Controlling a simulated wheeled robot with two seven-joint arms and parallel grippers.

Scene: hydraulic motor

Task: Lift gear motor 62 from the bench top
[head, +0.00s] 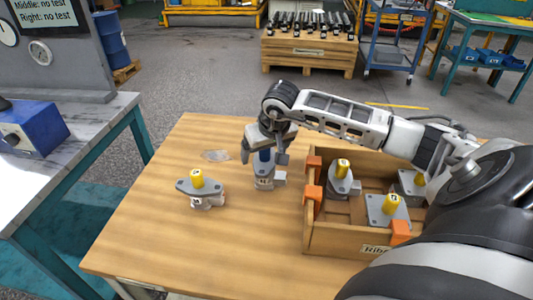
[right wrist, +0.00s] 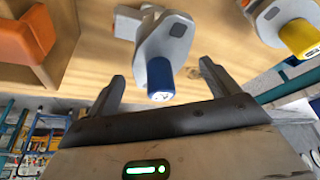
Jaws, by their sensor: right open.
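A grey motor with a blue shaft (head: 264,181) stands upright on the wooden bench top (head: 150,250), left of the crate. It also shows in the right wrist view (right wrist: 165,40). My right gripper (head: 266,156) is above it, pointing down. In the right wrist view the gripper (right wrist: 162,72) is open, with one finger on each side of the blue shaft and visible gaps. A grey motor with a yellow shaft (head: 202,190) stands farther left; it also shows in the right wrist view (right wrist: 285,22). I cannot read which motor is number 62. My left gripper is out of view.
A wooden crate (head: 340,240) with orange corner pieces (head: 313,193) holds grey motors with yellow shafts (head: 390,207). A small clear flat item (head: 215,155) lies near the bench's back. The bench's front left is clear. A grey table (head: 60,150) stands at left.

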